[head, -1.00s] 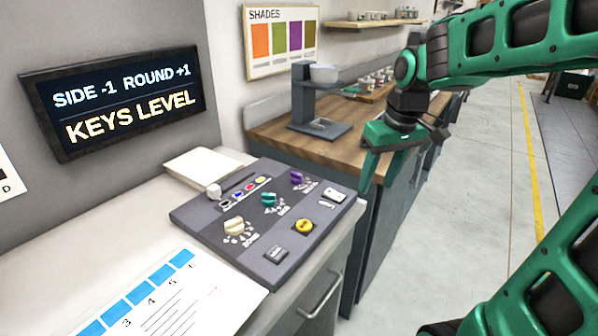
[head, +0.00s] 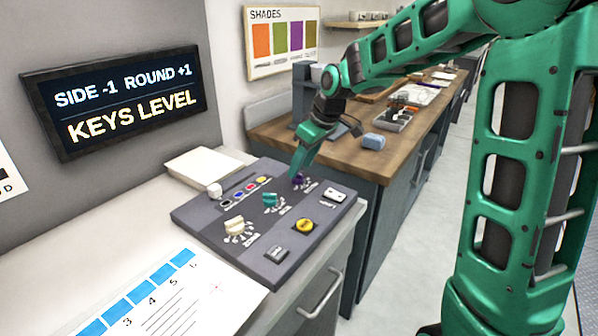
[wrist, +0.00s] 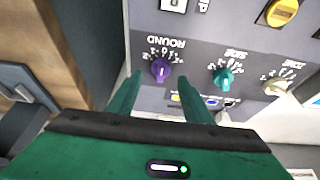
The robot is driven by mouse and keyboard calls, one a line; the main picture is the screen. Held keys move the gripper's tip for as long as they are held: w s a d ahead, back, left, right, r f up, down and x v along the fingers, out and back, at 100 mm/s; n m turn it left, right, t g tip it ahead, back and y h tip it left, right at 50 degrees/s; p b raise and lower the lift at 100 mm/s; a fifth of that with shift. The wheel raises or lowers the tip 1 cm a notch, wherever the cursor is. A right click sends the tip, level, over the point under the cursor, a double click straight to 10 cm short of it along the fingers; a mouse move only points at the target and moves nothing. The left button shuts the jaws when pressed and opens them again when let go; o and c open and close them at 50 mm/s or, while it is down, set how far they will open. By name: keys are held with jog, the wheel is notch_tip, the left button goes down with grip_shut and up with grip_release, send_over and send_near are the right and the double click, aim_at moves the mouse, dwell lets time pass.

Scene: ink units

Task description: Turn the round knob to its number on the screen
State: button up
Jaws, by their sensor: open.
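The screen (head: 125,97) on the wall reads "SIDE -1 ROUND +1" and below it "KEYS LEVEL". The round knob (wrist: 160,69) is purple, with the label "ROUND" upside down in the wrist view and marks around it. It sits on the grey panel (head: 200,212), near its far right side. In the head view the round knob (head: 297,181) is partly hidden behind my fingers. My gripper (wrist: 161,82) is open, its two fingers reaching down to either side of this knob. I cannot tell whether they touch it, nor its exact setting.
The teal side knob (wrist: 223,77) stands close beside the round knob, and a cream knob (head: 235,226) lies farther off. A yellow button (head: 304,225), a grey key (head: 275,254) and a white switch (head: 335,195) are on the near part. A wooden counter (head: 345,158) stands beyond.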

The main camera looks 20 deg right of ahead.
jog(key=shift+x, duration=1.55)
jog(key=c, duration=1.1)
jog(key=shift+o, duration=0.2)
jog(key=shift+r+m, duration=0.1)
jog(key=shift+m, duration=0.2)
jog(key=shift+m+t+h, duration=0.25)
jog(key=shift+m+h, duration=0.25)
jog(key=shift+m, duration=0.75)
jog(key=shift+m+t+h, duration=0.25)
jog(key=shift+m+h, duration=0.25)
jog(key=shift+m, duration=0.75)
jog(key=o, duration=1.1)
jog(key=shift+c, duration=0.2)
jog(key=shift+a, duration=0.1)
